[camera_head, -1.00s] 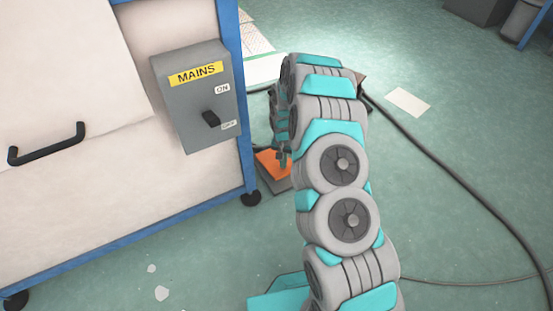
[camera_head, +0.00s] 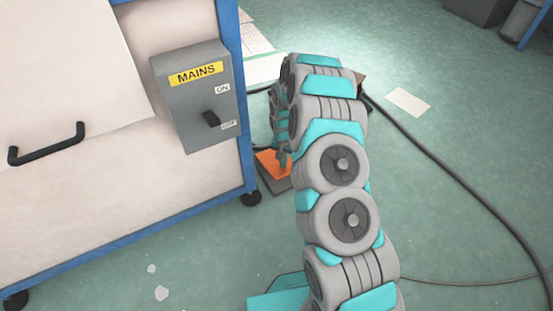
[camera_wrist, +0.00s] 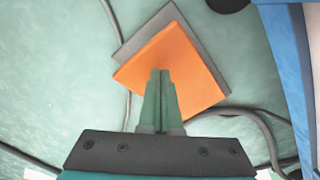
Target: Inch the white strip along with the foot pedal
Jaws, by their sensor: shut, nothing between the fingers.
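The foot pedal, an orange plate on a dark grey base, lies on the floor beside the blue cabinet leg; its orange top (camera_head: 272,163) shows left of my arm in the head view and fills the upper middle of the wrist view (camera_wrist: 199,78). My gripper (camera_wrist: 160,72) is shut and empty, its green fingertips over the orange plate. In the head view my gripper (camera_head: 284,160) is partly hidden by my arm at the pedal. I cannot tell for certain whether the tips touch the plate. The white strip is not seen in either view.
A cabinet with a grey MAINS switch box (camera_head: 197,98) and a black handle (camera_head: 46,144) stands at the left. A dark cable (camera_head: 455,172) runs across the floor at the right, near a paper sheet (camera_head: 408,102).

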